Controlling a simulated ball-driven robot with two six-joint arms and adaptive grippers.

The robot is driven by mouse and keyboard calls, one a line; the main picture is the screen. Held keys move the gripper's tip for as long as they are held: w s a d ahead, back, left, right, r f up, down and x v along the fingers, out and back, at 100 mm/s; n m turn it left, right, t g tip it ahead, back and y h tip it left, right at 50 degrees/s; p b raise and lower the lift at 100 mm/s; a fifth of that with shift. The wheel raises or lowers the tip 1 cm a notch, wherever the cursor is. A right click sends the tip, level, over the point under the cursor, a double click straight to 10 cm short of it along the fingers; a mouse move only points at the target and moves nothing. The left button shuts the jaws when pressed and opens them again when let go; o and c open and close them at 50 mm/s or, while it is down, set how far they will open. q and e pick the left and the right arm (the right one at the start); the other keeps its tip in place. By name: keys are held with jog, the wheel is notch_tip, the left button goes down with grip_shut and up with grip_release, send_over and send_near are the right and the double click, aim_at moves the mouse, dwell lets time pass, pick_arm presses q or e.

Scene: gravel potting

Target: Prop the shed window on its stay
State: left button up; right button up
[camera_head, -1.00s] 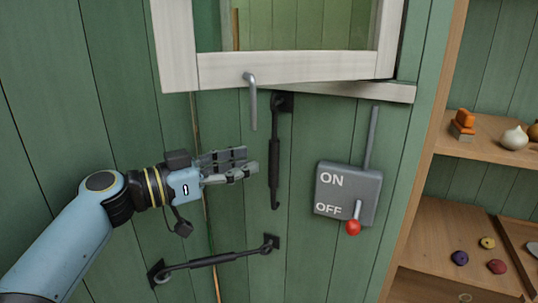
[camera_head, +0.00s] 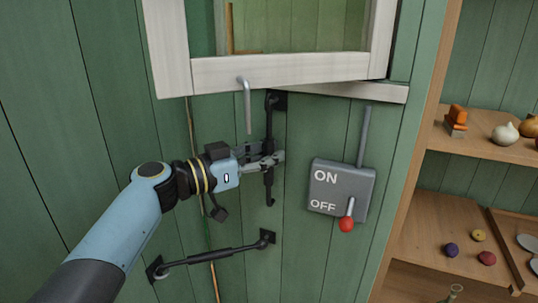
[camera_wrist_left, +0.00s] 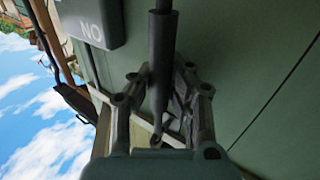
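The shed window (camera_head: 275,72) has a whitish frame and stands ajar at the top of the head view. A grey bent pin (camera_head: 247,108) hangs from its bottom rail. The black stay (camera_head: 269,188) hangs upright from a wall bracket under the window, its hooked end down. My left gripper (camera_head: 272,154) is at the stay's middle, one finger on each side, and looks shut on it. In the left wrist view the stay (camera_wrist_left: 162,50) runs between the fingers (camera_wrist_left: 160,85); exact contact is hard to see. My right gripper is not in view.
A second black rod (camera_head: 212,256) is fixed across the wall below, between two brackets. A grey switch box (camera_head: 341,186) with a red-knobbed lever (camera_head: 346,224), down by OFF, is right of the stay. Wooden shelves (camera_head: 485,150) holding small objects stand at the right.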

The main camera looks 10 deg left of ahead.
pick_arm(q)
jog(key=shift+d+f, duration=0.1)
jog(key=shift+d, duration=0.05)
grip_shut()
jog(key=shift+s+r+p, duration=0.3)
jog(key=shift+p, duration=0.45)
jog(key=shift+s+a+r+n+g+y+p, duration=0.35)
jog(key=shift+s+n+g+y+p, duration=0.35)
jog(key=shift+p, duration=1.4)
jog(key=shift+s+a+r+n+g+y+p, duration=0.35)
jog(key=shift+s+g+y+p, duration=0.45)
jog(key=shift+p, duration=1.25)
jog(key=shift+s+a+r+n+g+y+p, duration=0.3)
jog(key=shift+s+n+g+y+p, duration=0.5)
jog(key=shift+p, duration=1.3)
jog(key=shift+s+m+h, duration=0.1)
jog(key=shift+m+h, duration=0.15)
jog(key=shift+h, duration=0.05)
